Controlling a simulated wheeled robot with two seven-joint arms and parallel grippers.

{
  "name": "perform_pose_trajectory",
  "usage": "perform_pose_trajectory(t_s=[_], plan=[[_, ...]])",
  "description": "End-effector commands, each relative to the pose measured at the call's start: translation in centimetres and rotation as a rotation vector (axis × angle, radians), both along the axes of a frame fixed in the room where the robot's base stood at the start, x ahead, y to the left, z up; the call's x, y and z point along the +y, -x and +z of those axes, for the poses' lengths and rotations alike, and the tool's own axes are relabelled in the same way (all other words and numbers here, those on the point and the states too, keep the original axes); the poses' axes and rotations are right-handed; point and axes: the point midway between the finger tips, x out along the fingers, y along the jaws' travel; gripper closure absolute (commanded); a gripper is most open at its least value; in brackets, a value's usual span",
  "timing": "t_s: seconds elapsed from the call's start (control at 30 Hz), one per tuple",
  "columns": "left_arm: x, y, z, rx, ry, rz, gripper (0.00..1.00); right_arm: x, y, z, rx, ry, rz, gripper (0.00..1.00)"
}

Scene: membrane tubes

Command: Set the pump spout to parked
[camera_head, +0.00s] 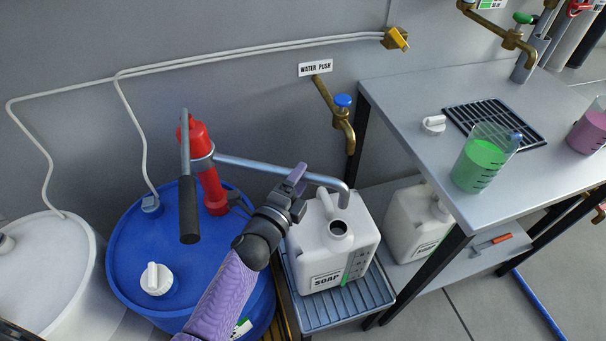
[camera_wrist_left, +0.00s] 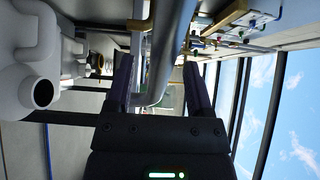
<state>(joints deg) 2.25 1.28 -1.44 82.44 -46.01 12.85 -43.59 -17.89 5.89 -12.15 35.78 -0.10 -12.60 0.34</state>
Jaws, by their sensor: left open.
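The red hand pump (camera_head: 208,165) stands on the blue drum (camera_head: 135,235), with its dark-gripped handle (camera_head: 188,208) hanging at its left. The grey pump spout (camera_head: 255,167) reaches right from it, and its bent tip is above the white soap jug (camera_head: 320,255), near the jug's open mouth. My left gripper (camera_head: 299,176) is at the outer part of the spout. In the left wrist view the spout (camera_wrist_left: 168,58) runs between the two open fingers (camera_wrist_left: 158,82); whether they touch it is unclear. My right gripper is not in view.
The soap jug stands on a ribbed grey tray (camera_head: 340,310). A brass tap (camera_head: 338,120) is on the wall behind. At right, a metal table (camera_head: 400,90) holds a green-filled beaker (camera_head: 480,158), with a second white jug (camera_head: 415,222) beneath. A white drum (camera_head: 45,270) stands at left.

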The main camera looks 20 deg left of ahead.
Motion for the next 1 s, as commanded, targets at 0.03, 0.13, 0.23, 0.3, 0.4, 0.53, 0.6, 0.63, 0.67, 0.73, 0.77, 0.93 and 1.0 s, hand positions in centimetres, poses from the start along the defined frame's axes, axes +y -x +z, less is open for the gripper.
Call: perform_pose_trajectory(t_s=[0.03,0.13,0.23,0.3,0.4,0.53,0.6,0.63,0.67,0.73,0.77,0.93,1.0], plan=[[-0.1,-0.6,-0.2,0.0,0.001,0.0,0.33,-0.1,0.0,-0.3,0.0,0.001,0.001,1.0],[-0.3,-1.4,-0.1,0.001,0.001,0.0,0.33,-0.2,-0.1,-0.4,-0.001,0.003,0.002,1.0],[-0.3,-1.7,0.0,0.001,0.002,0.0,0.33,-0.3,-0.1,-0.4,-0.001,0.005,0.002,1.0],[-0.3,-1.7,0.0,0.001,0.002,0.0,0.33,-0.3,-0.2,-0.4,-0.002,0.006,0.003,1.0],[-0.3,-1.6,0.0,0.003,0.003,0.0,0.33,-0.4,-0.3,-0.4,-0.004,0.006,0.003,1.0],[-0.3,-1.6,0.0,0.003,0.003,0.0,0.58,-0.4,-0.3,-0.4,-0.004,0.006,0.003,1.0],[-0.3,-1.6,0.0,0.003,0.003,0.0,0.73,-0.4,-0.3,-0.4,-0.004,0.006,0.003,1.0],[-0.3,-1.6,0.0,0.003,0.003,0.0,0.8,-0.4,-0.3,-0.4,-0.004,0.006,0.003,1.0],[-0.3,-1.6,0.0,0.003,0.003,0.0,0.86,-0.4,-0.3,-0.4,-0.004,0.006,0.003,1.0],[-0.3,-1.6,0.0,0.003,0.003,0.0,1.0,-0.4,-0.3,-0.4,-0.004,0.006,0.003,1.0],[-0.3,-1.6,0.0,0.003,0.003,0.0,1.0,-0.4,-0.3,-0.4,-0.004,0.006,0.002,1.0],[-0.3,-1.6,0.0,0.003,0.003,0.001,1.0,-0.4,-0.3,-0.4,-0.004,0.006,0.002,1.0],[-0.3,-1.6,0.0,0.003,0.003,0.001,1.0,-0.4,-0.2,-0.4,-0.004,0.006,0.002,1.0]])
